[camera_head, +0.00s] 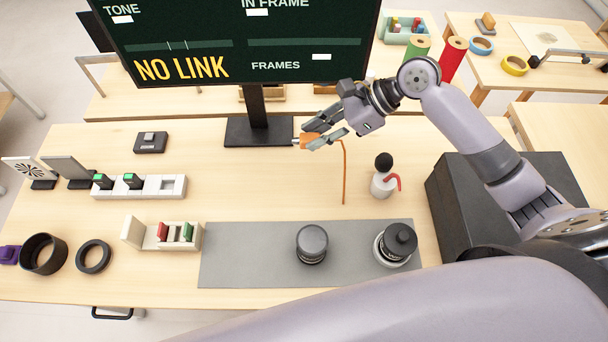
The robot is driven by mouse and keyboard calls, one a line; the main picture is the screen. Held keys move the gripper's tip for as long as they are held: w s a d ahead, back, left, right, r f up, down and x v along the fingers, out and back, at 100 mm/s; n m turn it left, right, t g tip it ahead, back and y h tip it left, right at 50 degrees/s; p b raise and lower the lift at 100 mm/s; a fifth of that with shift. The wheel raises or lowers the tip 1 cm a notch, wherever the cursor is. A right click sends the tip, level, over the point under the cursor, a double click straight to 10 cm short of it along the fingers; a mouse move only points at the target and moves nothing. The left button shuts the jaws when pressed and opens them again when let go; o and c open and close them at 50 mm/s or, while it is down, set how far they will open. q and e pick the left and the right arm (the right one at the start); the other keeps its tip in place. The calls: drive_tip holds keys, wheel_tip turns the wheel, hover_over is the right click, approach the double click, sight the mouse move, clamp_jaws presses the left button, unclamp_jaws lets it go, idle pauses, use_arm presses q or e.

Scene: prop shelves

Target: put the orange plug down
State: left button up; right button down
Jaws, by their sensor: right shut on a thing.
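The orange plug (308,139) is between the fingers of my right gripper (316,139), which is shut on it. An orange cable (345,172) runs from the gripper area down towards the table. The gripper is over the wooden table (240,190), just right of the monitor's black foot (260,131). I cannot tell how high the plug is above the table. My left gripper is not in view.
The monitor (240,45) reads "NO LINK". A blower bottle (383,182) stands right of the cable. A grey mat (255,250) bears two dark lenses (312,243). A white socket strip (165,187) and a small card holder (150,233) stand left. The table's middle is clear.

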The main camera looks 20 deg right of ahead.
drive_tip(key=f, duration=1.7)
drive_tip(key=shift+s+d+f, duration=0.15)
drive_tip(key=shift+s+d, duration=0.1)
drive_tip(key=shift+s, duration=0.1)
drive_tip(key=shift+f, duration=0.35)
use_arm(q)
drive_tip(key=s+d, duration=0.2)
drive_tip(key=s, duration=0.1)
use_arm(e)
drive_tip(key=c, duration=1.3)
unclamp_jaws()
drive_tip(key=shift+f, duration=0.15)
drive_tip(key=shift+c, duration=0.2)
drive_tip(key=shift+d+r, duration=0.1)
drive_tip(key=shift+r, duration=0.15)
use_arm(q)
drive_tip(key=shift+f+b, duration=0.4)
use_arm(e)
drive_tip(key=v, duration=1.1)
drive_tip(key=shift+d+r, duration=0.25)
drive_tip(key=shift+r, duration=0.05)
drive_tip(key=shift+s+f, duration=0.1)
drive_tip(key=shift+s, duration=0.15)
